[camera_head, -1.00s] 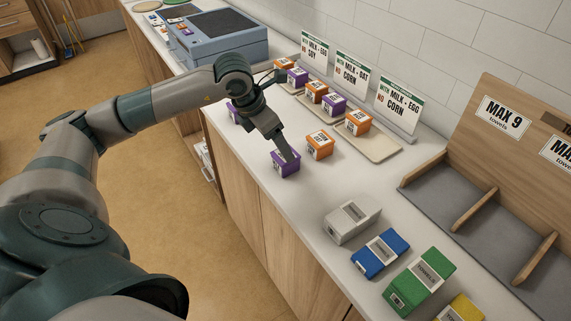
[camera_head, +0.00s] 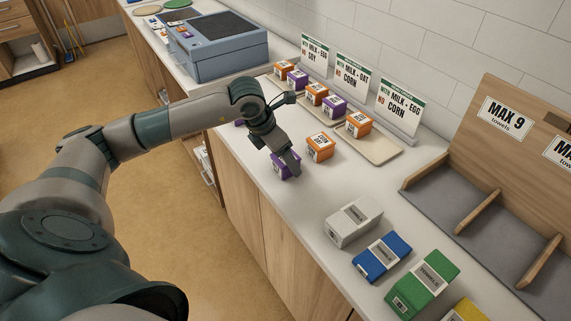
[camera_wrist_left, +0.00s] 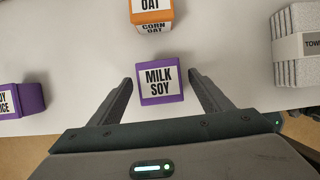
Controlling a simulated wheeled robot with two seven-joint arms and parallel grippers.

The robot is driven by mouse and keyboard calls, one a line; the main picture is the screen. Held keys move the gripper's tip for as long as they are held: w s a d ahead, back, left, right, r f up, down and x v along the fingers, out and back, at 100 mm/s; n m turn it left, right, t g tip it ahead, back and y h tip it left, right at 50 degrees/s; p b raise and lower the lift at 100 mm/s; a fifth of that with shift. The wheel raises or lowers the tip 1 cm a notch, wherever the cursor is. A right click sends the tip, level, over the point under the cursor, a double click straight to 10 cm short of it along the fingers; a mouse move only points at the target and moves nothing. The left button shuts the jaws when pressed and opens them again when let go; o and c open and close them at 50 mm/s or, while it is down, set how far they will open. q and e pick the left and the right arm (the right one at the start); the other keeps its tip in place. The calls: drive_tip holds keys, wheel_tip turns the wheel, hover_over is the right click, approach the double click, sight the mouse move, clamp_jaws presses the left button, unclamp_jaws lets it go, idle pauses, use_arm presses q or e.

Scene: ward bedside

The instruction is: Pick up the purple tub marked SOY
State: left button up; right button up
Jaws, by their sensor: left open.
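A purple tub (camera_wrist_left: 160,82) with a white label reading MILK SOY stands on the counter in the left wrist view. My left gripper (camera_wrist_left: 160,76) is open, with one finger on each side of the tub and a gap showing at both sides. In the head view my left gripper (camera_head: 288,164) comes down over the same purple tub (camera_head: 278,171) near the counter's front edge and hides much of it. My right gripper is not in view.
An orange tub (camera_head: 320,148) stands close behind the purple one. Further back, orange and purple tubs stand on trays before signs (camera_head: 353,76). A white towel box (camera_head: 352,221), a blue box (camera_head: 381,257) and a green box (camera_head: 422,284) lie to the right. Bare counter separates them.

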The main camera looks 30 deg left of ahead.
use_arm(q)
drive_tip(key=shift+x, duration=0.85)
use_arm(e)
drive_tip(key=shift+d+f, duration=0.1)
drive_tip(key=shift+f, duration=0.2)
use_arm(q)
drive_tip(key=shift+r, duration=0.1)
drive_tip(key=shift+c, duration=0.4)
drive_tip(key=c, duration=1.2)
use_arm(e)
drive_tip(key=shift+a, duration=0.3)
use_arm(q)
drive_tip(key=shift+r, duration=0.15)
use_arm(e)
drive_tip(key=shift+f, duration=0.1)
